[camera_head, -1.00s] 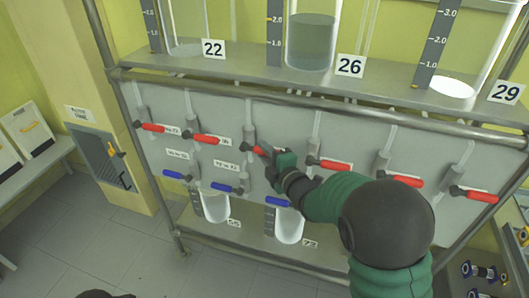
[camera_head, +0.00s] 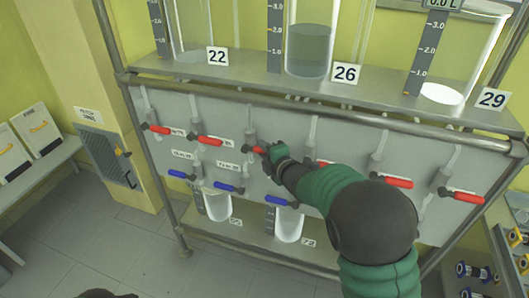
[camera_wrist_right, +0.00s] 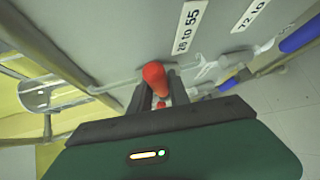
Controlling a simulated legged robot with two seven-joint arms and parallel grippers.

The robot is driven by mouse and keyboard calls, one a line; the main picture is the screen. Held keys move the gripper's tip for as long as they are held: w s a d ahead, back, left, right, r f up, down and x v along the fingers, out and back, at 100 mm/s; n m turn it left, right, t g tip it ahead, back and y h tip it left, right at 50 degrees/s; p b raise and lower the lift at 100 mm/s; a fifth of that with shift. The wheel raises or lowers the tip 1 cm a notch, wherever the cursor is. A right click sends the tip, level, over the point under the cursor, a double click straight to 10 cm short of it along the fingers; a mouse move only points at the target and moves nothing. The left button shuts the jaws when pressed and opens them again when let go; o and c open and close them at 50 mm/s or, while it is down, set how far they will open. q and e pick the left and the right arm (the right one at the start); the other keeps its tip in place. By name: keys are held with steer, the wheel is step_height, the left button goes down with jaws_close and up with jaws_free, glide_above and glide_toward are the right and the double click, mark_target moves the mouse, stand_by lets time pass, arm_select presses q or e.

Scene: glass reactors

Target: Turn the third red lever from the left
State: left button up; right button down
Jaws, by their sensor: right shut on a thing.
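The third red lever from the left (camera_head: 255,150) is on the grey panel under the shelf. It lies nearly level, with its free end to the right. My right gripper (camera_head: 268,151) is at that free end and shut on it. In the right wrist view the lever's rounded red end (camera_wrist_right: 155,76) shows between the two dark fingers (camera_wrist_right: 158,92). The first red lever (camera_head: 157,129) and second red lever (camera_head: 208,140) are to the left, also nearly level. My right forearm partly hides the fourth red lever (camera_head: 318,162). My left gripper is not in view.
Two more red levers (camera_head: 392,182) are to the right. A row of blue levers (camera_head: 228,188) is below. Glass vessels (camera_head: 309,50) stand on the shelf above, and smaller ones (camera_head: 217,205) are under the panel. A metal rail (camera_head: 300,102) runs above the levers.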

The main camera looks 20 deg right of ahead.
mark_target(250, 132)
steer(key=r+n+g+h+p, duration=0.1)
steer(key=p, duration=0.2)
steer(key=w+r+n+g+h+p, duration=0.1)
steer(key=r+p, duration=0.1)
steer(key=p, duration=0.2)
steer(key=a+r+n+g+h+p, duration=0.1)
steer(key=r+g+p, duration=0.1)
steer(key=p, duration=0.1)
steer(key=shift+w+a+h+p, duration=0.1)
steer(key=shift+w+h+p, duration=0.1)
steer(key=shift+h+p, duration=0.15)
steer(key=a+n+g+h+p, duration=0.1)
steer(key=p, duration=0.3)
steer(key=w+r+n+g+h+p, duration=0.1)
steer(key=p, duration=0.3)
steer(key=w+a+n+g+h+p, duration=0.1)
steer(key=h+p, duration=0.1)
steer(key=p, duration=0.2)
steer(key=shift+a+r, duration=0.2)
steer(key=shift+a, duration=0.15)
steer(key=shift+w+a+f+g+h+p, duration=0.1)
steer(key=shift+w+a+g+h+p, duration=0.3)
steer(key=shift+p, duration=0.65)
steer(key=shift+n, duration=0.3)
steer(key=c, duration=1.6)
jaws_free()
steer(key=o, duration=0.3)
steer(key=shift+o, duration=0.3)
steer(key=shift+s+f, duration=0.15)
steer(key=shift+f, duration=0.15)
